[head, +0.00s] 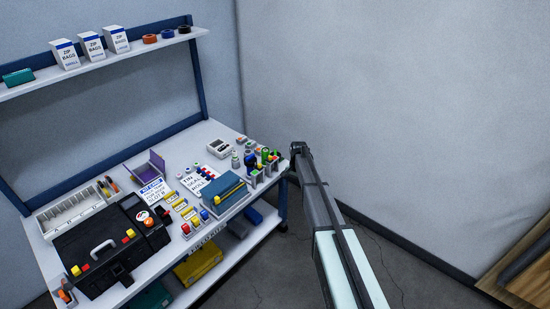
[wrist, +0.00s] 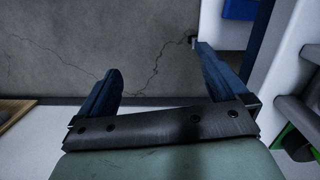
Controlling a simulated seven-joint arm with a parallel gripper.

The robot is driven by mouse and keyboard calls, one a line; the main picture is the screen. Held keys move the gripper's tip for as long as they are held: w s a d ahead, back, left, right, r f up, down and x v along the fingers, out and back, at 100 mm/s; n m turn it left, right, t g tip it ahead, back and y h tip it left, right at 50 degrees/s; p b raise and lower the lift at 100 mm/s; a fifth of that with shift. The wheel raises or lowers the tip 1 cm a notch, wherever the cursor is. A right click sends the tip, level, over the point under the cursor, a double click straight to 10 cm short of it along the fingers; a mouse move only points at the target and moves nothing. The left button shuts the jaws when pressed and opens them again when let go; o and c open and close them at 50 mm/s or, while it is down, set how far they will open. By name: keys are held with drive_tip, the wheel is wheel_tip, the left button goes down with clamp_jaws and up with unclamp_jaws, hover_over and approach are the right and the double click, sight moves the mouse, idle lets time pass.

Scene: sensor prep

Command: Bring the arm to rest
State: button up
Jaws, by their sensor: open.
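My gripper (wrist: 158,62) is in the wrist view with its two blue fingers wide apart. Nothing is between them, and cracked grey floor shows beyond. In the head view my arm (head: 318,205) rises from the bottom edge, right of the workbench, and its far end is level with the bench's right corner. The gripper's fingers cannot be made out there.
The workbench (head: 222,137) holds a black case (head: 108,252), a blue box (head: 222,190) and several small bottles near its right end. A blue bench leg (wrist: 262,45) is close to the right finger. Floor (head: 420,270) right of my arm is clear.

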drive_tip(key=w+a+r+m+t, duration=0.1)
drive_tip(key=w+a+r, duration=0.3)
drive_tip(key=w+r, duration=0.65)
drive_tip(key=w+a+r+m, duration=0.1)
drive_tip(key=w+a+r, duration=0.3)
drive_tip(key=w+r, duration=0.6)
drive_tip(key=f, duration=0.5)
drive_tip(key=s+f, duration=0.1)
drive_tip(key=f, duration=0.2)
drive_tip(key=shift+f, duration=0.25)
